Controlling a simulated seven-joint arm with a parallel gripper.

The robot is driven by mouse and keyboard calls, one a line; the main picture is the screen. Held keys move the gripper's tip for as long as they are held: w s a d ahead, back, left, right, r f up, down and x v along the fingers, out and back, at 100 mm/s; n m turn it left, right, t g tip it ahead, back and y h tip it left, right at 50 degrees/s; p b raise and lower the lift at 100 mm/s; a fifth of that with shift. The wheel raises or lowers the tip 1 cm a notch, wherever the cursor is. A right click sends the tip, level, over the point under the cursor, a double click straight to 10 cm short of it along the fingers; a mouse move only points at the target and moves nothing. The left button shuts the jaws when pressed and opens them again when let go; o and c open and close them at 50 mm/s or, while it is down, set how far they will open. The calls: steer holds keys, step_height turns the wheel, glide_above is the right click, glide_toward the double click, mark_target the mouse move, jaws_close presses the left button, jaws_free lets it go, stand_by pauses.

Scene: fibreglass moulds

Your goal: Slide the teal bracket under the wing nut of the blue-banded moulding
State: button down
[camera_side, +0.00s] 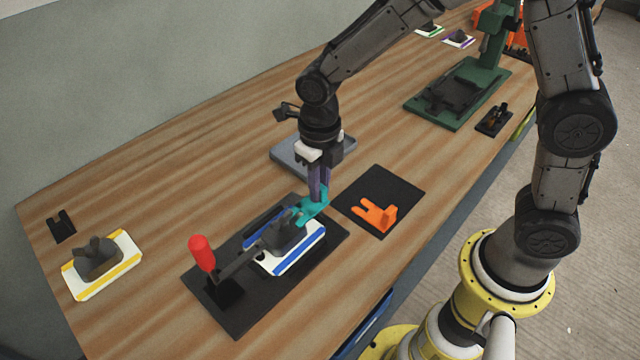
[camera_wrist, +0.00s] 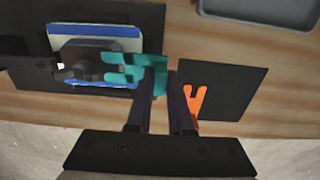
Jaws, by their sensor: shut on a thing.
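The teal bracket (camera_side: 312,209) is held in my gripper (camera_side: 318,192), which is shut on its upright end. In the wrist view the bracket (camera_wrist: 150,72) shows its forked end pointing left, over the right end of the blue-banded moulding (camera_wrist: 120,35). My gripper's fingers (camera_wrist: 160,100) are on the bracket's right part. In the side view the moulding (camera_side: 300,256) is white with blue bands and lies on a black base plate. A dark body with a wing nut (camera_side: 287,228) sits on it. I cannot tell whether the fork is under the wing nut or touching it.
A red-handled clamp (camera_side: 202,254) stands at the base plate's left, its arm reaching over the moulding. An orange bracket (camera_side: 375,215) lies on a black mat (camera_side: 402,188) to the right. A grey tray (camera_side: 285,155) is behind. A yellow-banded moulding (camera_side: 126,250) is far left.

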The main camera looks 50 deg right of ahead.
mark_target(303, 211)
steer(key=shift+a, duration=2.3)
stand_by(1.0)
steer(key=shift+f, duration=0.1)
stand_by(0.5)
steer(key=c, duration=0.7)
jaws_free()
steer(key=shift+c, duration=0.2)
